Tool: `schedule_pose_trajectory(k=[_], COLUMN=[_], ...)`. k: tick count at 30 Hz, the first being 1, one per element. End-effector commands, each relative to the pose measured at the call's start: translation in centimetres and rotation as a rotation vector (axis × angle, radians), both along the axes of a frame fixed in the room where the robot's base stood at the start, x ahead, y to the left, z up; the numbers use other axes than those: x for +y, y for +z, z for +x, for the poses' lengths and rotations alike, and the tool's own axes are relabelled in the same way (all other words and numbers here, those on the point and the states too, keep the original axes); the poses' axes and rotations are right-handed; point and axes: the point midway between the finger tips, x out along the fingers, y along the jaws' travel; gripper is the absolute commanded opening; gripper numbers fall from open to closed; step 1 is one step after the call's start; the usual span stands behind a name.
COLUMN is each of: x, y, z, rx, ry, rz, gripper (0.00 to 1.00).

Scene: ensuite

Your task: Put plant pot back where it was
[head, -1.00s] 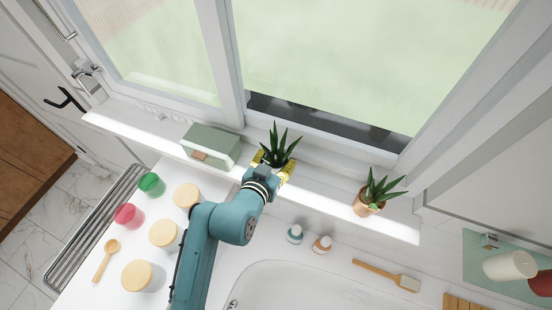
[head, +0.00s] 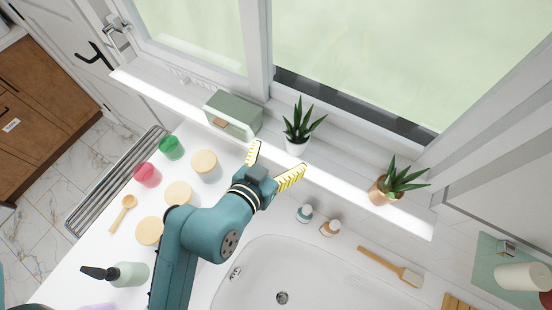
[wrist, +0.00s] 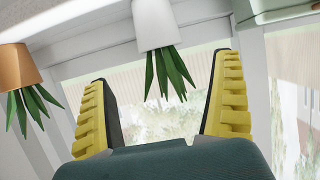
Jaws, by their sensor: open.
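A white plant pot (head: 297,146) with spiky green leaves stands upright on the window sill, between the green box and the copper pot. In the wrist view the white pot (wrist: 155,24) appears upside down, beyond and between my fingers. A second plant in a copper pot (head: 383,192) stands on the sill to the right, and it also shows in the wrist view (wrist: 17,68). My gripper (head: 274,164) is open and empty, with yellow ribbed fingers spread. It is in front of the sill, apart from the white pot.
A green box (head: 234,113) stands on the sill (head: 340,172) left of the white pot. Small bottles (head: 330,228) and a brush (head: 390,265) lie beside the basin (head: 245,290).

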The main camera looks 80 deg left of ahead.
Motion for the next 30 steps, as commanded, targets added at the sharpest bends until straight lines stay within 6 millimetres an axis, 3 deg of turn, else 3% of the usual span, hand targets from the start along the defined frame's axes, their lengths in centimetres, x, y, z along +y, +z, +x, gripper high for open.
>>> schedule_pose_trajectory(k=[4, 12, 14, 17, 20, 23, 24, 27, 30], x=[-1.0, -1.1, -1.2, -2.5, -6.1, -12.1, -15.0, -22.7, -29.5], y=[0.5, 0.6, 1.1, 3.4, 7.9, 13.5, 15.8, 21.8, 26.9], z=[-0.8, -0.8, -0.2, 3.0, 8.8, 14.2, 15.9, 18.5, 18.9], rx=[0.000, 0.000, -0.006, -0.038, -0.118, -0.237, -0.292, -0.445, -0.584], ry=[0.000, -0.001, -0.016, -0.102, -0.257, -0.423, -0.490, -0.641, -0.758], rz=[0.000, 0.001, 0.012, 0.072, 0.169, 0.255, 0.281, 0.322, 0.330], gripper=[0.95, 0.95, 0.95, 0.95, 0.95, 0.95, 0.95, 0.95, 0.95])
